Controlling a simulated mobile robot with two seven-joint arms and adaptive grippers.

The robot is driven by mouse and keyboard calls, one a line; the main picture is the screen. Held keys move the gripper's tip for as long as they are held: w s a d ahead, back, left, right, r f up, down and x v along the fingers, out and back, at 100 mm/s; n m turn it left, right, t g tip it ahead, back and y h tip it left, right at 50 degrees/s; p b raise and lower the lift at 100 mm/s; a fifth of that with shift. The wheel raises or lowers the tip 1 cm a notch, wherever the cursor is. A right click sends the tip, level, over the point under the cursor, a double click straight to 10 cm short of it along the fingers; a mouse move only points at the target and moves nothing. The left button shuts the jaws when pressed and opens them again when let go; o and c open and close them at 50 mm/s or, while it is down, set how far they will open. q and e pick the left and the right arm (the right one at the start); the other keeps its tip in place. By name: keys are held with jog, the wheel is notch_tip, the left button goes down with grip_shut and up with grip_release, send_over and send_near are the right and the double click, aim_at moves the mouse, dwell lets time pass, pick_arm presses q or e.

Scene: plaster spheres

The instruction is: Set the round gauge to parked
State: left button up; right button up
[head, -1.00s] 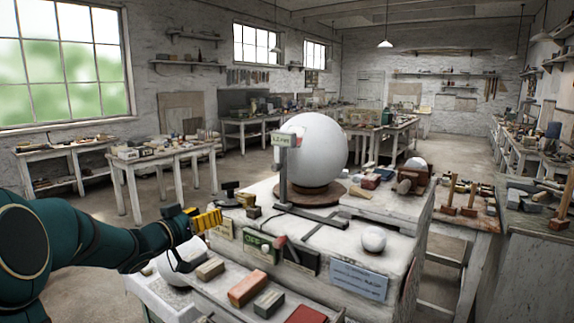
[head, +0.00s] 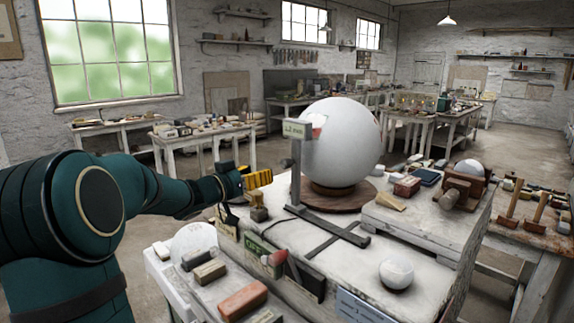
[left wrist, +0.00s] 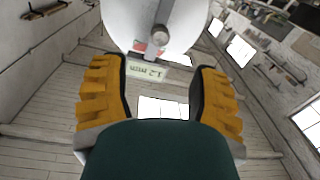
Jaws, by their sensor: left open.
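The gauge (head: 296,165) is a grey upright post with a flat bar foot on the worktop, a short arm at the top and a pale label reading 1.2 mm. It stands just in front of a large white plaster sphere (head: 345,135) on a round brown base. My left gripper (head: 258,178), with yellow fingers, is open and empty to the left of the post, apart from it. In the left wrist view, the label (left wrist: 146,72) and the post show between the spread fingers, with the sphere (left wrist: 125,15) behind. My right gripper is not in view.
A small white ball (head: 396,273) lies on the worktop (head: 345,262) at the front. A green sign with a red-tipped lever (head: 273,258) is at the front edge. Blocks, including a reddish one (head: 242,299), lie below on the left. A wooden clamp (head: 465,187) stands right.

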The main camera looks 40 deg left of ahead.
aim_at(282, 165)
pick_arm(q)
jog(key=w, duration=1)
jog(key=shift+w+d+f, duration=0.1)
jog(key=shift+w+d, duration=0.15)
jog(key=shift+w, duration=0.15)
grip_shut()
